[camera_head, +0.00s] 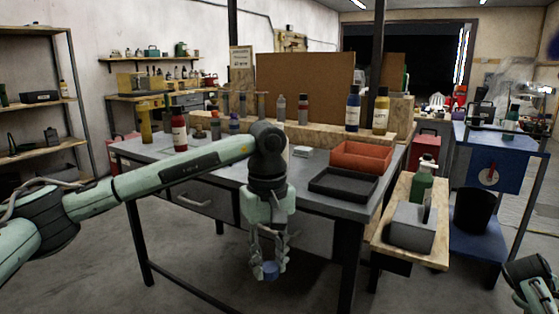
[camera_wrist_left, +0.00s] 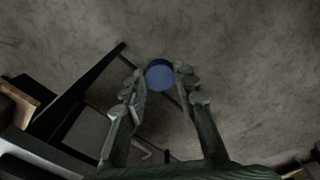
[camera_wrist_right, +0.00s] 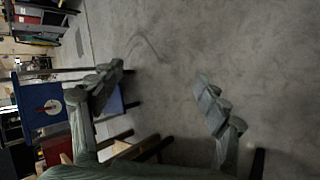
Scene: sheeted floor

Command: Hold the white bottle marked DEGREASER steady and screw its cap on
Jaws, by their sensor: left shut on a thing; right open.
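My left gripper (camera_head: 269,262) hangs fingers down in front of the grey workbench, shut on a small round blue cap (camera_head: 270,271). The cap also shows between its fingertips in the left wrist view (camera_wrist_left: 159,74). My right gripper (camera_wrist_right: 160,90) is open and empty over bare floor; part of it shows at the head view's lower right corner. I cannot pick out a white bottle marked DEGREASER, as the labels are too small to read. A green bottle (camera_head: 423,188) stands at a grey block (camera_head: 411,228) on the low wooden bench at right.
The workbench (camera_head: 225,190) carries a red-brown bottle (camera_head: 179,130), a black tray (camera_head: 343,184), a red tray (camera_head: 361,156) and several bottles along the back. The wooden bench (camera_head: 436,245) stands beside it. A blue cart (camera_head: 485,165) is at far right.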

